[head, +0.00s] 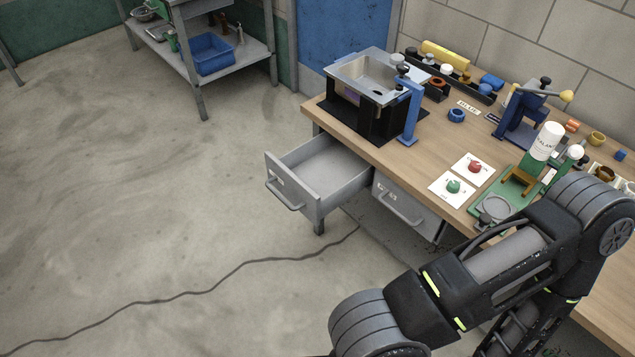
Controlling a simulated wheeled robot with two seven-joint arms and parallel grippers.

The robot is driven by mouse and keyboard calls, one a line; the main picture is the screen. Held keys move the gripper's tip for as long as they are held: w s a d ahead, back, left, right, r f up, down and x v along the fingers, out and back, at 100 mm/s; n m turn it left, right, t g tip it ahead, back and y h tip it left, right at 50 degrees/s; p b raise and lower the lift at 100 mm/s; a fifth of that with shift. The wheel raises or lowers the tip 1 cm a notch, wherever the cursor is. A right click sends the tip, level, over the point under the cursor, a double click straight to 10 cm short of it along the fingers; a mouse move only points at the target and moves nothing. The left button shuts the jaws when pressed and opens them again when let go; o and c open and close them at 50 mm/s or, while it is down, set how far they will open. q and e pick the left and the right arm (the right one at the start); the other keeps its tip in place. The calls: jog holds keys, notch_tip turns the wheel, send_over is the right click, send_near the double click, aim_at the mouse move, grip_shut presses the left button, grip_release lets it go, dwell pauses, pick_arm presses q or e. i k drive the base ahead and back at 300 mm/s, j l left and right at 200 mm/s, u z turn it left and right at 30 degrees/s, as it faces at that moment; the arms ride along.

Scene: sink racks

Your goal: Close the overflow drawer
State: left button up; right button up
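A grey metal drawer (293,193) under the left end of the wooden workbench is pulled out and open. Its inside looks empty, and its front has a bar handle (284,195) and a small label too small to read. A second grey drawer (408,207) to its right looks shut, with its own bar handle. I cannot read which one is marked overflow. A large black and grey arm of mine covers the lower right. Neither of my grippers shows in the view.
The workbench (410,160) carries a sink-like basin on a black stand (375,90), a red knob (474,166) and a green knob (453,186) on white plates, and a blue press (522,112). A shelf (205,50) stands behind.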

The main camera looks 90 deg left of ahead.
aim_at(318, 176)
jog(key=i+j, duration=0.2)
jog(key=j, duration=0.15)
jog(key=i+j, duration=0.4)
jog(key=j, duration=0.25)
jog(key=u, duration=3.7)
